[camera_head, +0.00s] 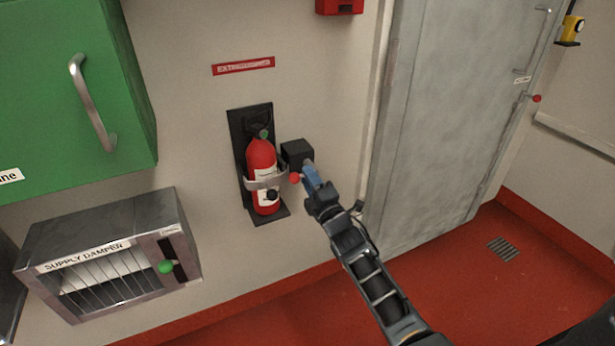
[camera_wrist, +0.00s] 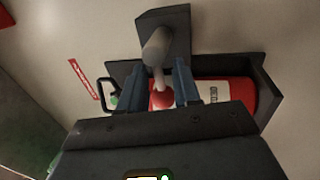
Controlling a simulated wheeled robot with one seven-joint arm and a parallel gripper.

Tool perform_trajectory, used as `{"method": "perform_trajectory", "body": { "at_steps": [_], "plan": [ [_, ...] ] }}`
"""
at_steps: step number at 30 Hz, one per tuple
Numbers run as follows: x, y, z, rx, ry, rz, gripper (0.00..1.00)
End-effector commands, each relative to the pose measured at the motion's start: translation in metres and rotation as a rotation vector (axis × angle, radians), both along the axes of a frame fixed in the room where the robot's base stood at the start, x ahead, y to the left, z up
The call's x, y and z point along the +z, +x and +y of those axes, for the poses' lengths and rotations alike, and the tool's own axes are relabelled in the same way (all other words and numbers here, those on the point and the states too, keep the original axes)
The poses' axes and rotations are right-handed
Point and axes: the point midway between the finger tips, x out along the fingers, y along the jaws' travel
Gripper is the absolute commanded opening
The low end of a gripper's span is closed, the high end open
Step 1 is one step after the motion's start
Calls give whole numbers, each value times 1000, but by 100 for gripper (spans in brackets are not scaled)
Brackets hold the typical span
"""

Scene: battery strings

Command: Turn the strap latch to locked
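The strap latch is a short lever with a red ball knob (camera_head: 294,178). It sits on a dark block (camera_head: 297,150) at the right of the extinguisher. In the wrist view the knob (camera_wrist: 162,98) shows below a grey hub (camera_wrist: 157,45). The red extinguisher (camera_head: 262,160) stands in a dark wall bracket with a pale strap (camera_head: 262,183) around it. My gripper (camera_head: 310,173) is at the latch. Its fingers (camera_wrist: 161,85) lie on either side of the lever, with small gaps beside the thin shaft. Contact with the knob is unclear.
A supply damper box (camera_head: 110,265) with a green knob and a green cabinet (camera_head: 65,95) are on the wall at the left. A grey door (camera_head: 450,120) is at the right. Red floor (camera_head: 480,285) lies clear in front of the door.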

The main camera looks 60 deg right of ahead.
Motion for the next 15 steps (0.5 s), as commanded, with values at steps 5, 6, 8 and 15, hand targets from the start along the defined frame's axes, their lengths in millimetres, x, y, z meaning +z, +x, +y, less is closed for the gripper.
{"method": "perform_trajectory", "body": {
  "at_steps": [5, 6, 8, 15],
  "plan": [
    [-9, -25, 16, 0, 2, 2, 32],
    [-10, -30, 19, 0, 2, 3, 32],
    [-11, -37, 22, -2, 0, 3, 32],
    [-13, -50, 31, -2, 1, 3, 32]
  ]
}}
